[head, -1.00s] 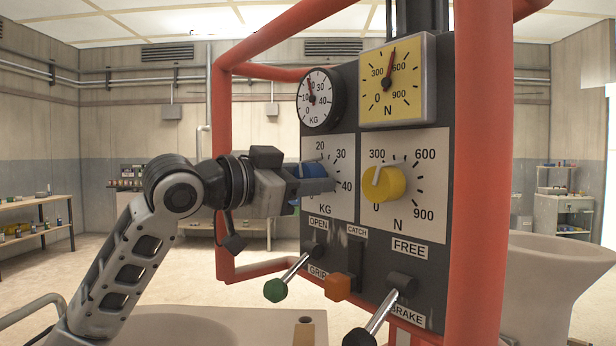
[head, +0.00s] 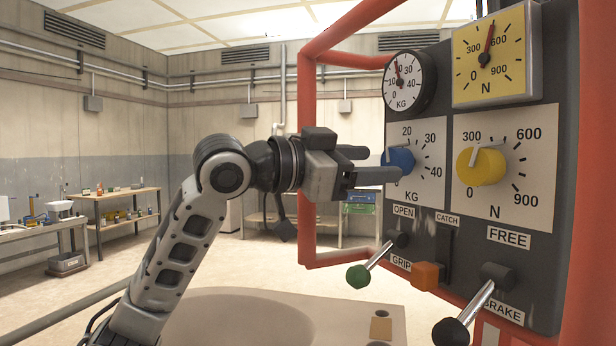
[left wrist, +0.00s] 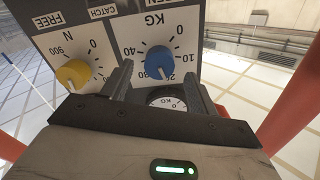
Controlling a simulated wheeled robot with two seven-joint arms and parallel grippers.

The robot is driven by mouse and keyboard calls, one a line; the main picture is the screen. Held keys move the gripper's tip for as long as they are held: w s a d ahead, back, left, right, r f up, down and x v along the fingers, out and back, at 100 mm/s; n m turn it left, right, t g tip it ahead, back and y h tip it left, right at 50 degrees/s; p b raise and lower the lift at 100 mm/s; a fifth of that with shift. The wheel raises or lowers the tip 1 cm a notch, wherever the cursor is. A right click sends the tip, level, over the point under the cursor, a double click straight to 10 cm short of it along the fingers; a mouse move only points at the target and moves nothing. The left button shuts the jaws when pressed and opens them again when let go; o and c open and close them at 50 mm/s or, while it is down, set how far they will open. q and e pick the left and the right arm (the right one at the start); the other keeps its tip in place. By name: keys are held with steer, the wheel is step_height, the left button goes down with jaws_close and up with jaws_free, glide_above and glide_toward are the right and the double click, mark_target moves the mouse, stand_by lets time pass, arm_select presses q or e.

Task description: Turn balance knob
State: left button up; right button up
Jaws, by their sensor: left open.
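The blue KG knob (head: 398,160) sits on a white scale plate (head: 428,190) on the dark panel. It also shows in the left wrist view (left wrist: 159,60), where its pale pointer is near the 20 side. My left gripper (head: 384,163) is open at the knob's left, its lower finger overlapping the knob in the head view. In the left wrist view, the open fingers (left wrist: 157,68) flank the knob's lower part; I cannot tell whether they touch it. My right gripper is out of view.
The yellow N knob (head: 480,166) is right of the blue one, under the yellow N dial (head: 492,55). Below are a green-tipped lever (head: 358,276), an orange block (head: 427,276) and a black-tipped lever (head: 451,332). A red frame (head: 306,180) surrounds the panel.

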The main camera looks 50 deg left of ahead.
arm_select(q)
steer(key=b+v, duration=0.4)
steer(key=v, duration=0.7)
stand_by(4.9)
